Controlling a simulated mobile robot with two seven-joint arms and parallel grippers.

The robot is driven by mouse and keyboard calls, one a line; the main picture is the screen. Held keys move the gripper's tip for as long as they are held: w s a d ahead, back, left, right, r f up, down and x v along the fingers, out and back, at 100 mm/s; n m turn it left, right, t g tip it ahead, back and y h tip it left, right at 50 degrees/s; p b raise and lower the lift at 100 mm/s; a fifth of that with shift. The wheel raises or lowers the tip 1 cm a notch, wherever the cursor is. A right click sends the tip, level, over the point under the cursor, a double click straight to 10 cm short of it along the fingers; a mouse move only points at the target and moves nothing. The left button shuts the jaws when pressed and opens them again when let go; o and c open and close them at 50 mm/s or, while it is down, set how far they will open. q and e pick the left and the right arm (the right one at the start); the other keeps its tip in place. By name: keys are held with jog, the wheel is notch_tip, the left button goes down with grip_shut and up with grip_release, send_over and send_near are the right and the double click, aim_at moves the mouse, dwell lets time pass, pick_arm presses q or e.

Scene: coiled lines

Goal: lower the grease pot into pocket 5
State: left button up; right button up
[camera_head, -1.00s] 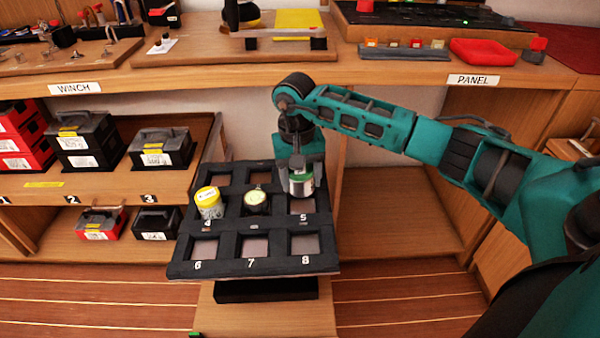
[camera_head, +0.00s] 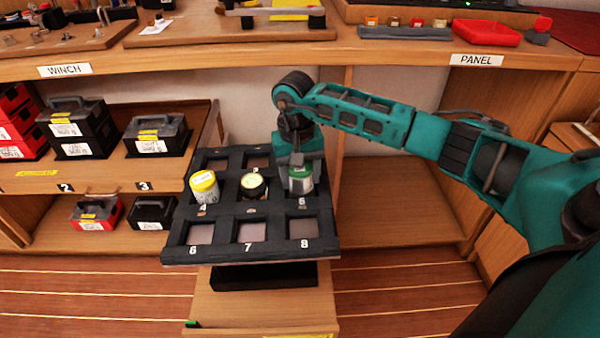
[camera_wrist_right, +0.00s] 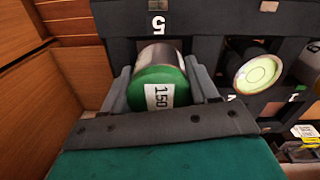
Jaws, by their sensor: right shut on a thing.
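The green-lidded pot (camera_head: 301,182), with a pale metallic body, stands upright at pocket 5 of the black rack (camera_head: 180,254). Its lower end is at or inside the pocket, whose floor is hidden behind it; I cannot tell whether it touches bottom. My right gripper (camera_head: 300,174) is shut on this pot, one finger on each side. In the right wrist view the pot (camera_wrist_right: 160,90) shows a white "150" label on its lid between the fingers, with the printed 5 just beyond it. My left gripper is not in view.
The front pockets 6, 7 and 8 (camera_head: 303,228) are empty. Labelled cases (camera_head: 157,135) stand on the left shelves.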

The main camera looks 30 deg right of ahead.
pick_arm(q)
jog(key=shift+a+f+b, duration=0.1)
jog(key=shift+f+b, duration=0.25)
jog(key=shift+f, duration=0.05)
pick_arm(e)
jog(key=shift+f, duration=0.45)
jog(key=o, duration=0.8)
jog(key=shift+c, duration=0.2)
jog(key=o, duration=0.4)
jog(key=shift+o, duration=0.3)
notch_tip(320, 180, up, 7)
jog(key=shift+w+a+f+p, duration=0.1)
jog(key=shift+a+f+p, duration=0.1)
jog(key=shift+p, duration=0.9)
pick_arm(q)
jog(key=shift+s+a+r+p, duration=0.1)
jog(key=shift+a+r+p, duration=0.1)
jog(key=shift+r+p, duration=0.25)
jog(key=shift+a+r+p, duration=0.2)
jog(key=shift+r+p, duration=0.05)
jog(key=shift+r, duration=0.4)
pick_arm(e)
notch_tip(320, 180, up, 6)
jog(key=shift+a+r, duration=0.15)
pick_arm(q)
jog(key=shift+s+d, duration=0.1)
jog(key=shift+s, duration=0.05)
